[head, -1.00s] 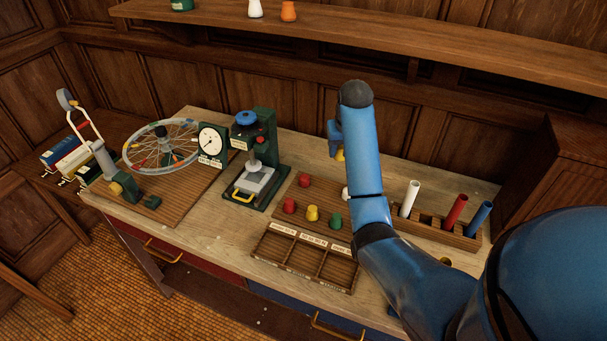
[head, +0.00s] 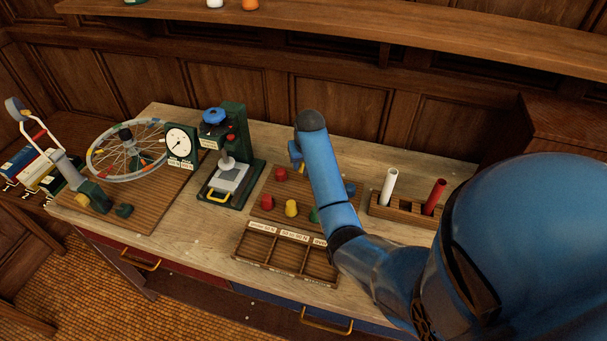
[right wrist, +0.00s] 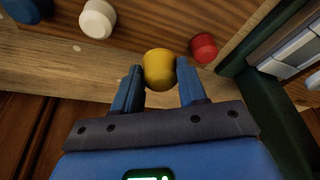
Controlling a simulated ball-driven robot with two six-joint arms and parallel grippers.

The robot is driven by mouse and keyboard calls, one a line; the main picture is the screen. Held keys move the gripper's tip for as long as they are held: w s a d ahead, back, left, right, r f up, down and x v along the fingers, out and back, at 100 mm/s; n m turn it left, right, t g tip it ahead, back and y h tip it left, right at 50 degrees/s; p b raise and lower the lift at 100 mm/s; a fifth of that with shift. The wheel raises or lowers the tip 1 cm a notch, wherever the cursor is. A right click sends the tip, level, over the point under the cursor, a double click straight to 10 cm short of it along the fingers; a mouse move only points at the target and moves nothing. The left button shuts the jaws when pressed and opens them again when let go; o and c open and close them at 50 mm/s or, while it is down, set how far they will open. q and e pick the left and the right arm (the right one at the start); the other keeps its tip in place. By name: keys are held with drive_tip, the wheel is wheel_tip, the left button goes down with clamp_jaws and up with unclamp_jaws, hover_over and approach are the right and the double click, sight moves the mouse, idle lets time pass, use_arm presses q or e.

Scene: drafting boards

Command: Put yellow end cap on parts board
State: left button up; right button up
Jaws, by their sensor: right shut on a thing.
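A yellow end cap (right wrist: 159,69) is held between the fingertips of my right gripper (right wrist: 160,80), which is shut on it. In the head view my right gripper (head: 296,154) is at the back edge of the brown parts board (head: 262,190), right of the rear red cap (head: 281,174), mostly hidden behind my forearm. I cannot tell whether the held cap touches the board. The board bears another red cap (head: 267,202), another yellow cap (head: 291,208) and a partly hidden green cap (head: 314,215). A white cap (right wrist: 98,18) and a blue one (right wrist: 25,9) show in the right wrist view. My left gripper is out of view.
A green press (head: 232,150) stands left of the board. A sectioned tray (head: 285,262) lies in front. A wooden rack (head: 405,211) with white and red tubes is to the right. A dial gauge (head: 180,147) and a spoked wheel (head: 127,150) are farther left.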

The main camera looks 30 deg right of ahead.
sight(303, 182)
drive_tip(key=shift+f+p, duration=0.3)
drive_tip(key=shift+f, duration=2.85)
drive_tip(key=shift+s, duration=0.1)
drive_tip(key=shift+f, duration=0.15)
drive_tip(key=o, duration=1.1)
drive_tip(key=shift+c, duration=0.2)
drive_tip(key=v, duration=1.2)
drive_tip(key=shift+r+b, duration=0.2)
drive_tip(key=shift+b, duration=0.25)
